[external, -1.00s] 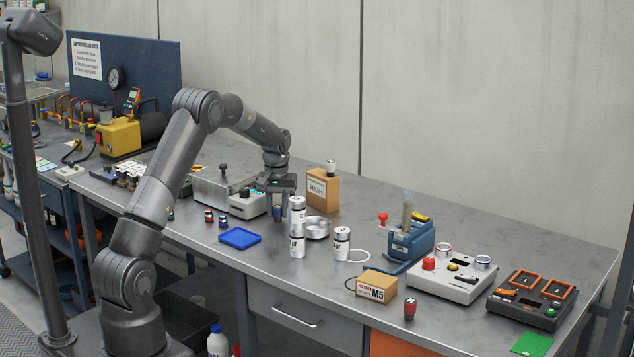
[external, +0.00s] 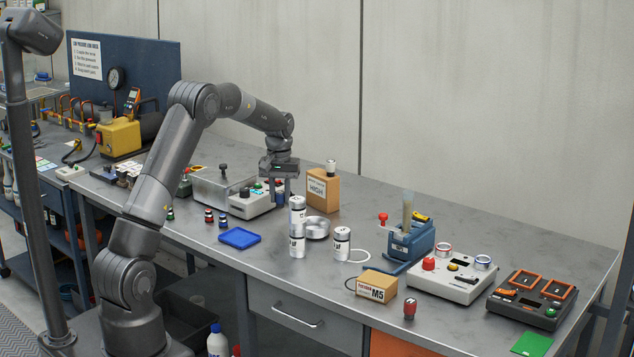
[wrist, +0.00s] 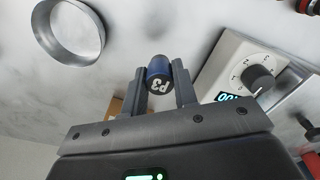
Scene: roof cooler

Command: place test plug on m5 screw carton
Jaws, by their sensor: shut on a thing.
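My gripper (external: 280,184) is shut on a dark blue plug marked P3 (wrist: 158,73), which sits between the two fingers in the wrist view. In the external view the plug (external: 280,197) hangs below the fingers, above the bench by the grey-white control box. The M5 screw carton (external: 377,286) is a small brown box with a white M5 label near the bench's front edge, well to the right of my gripper. Its top looks bare.
White-and-silver cylinders (external: 297,244) and a metal ring (external: 316,228) stand between my gripper and the carton. A tall HIGH carton (external: 323,191) is right of my gripper. A blue stand (external: 408,243) is behind the M5 carton; a red plug (external: 409,309) stands right of it.

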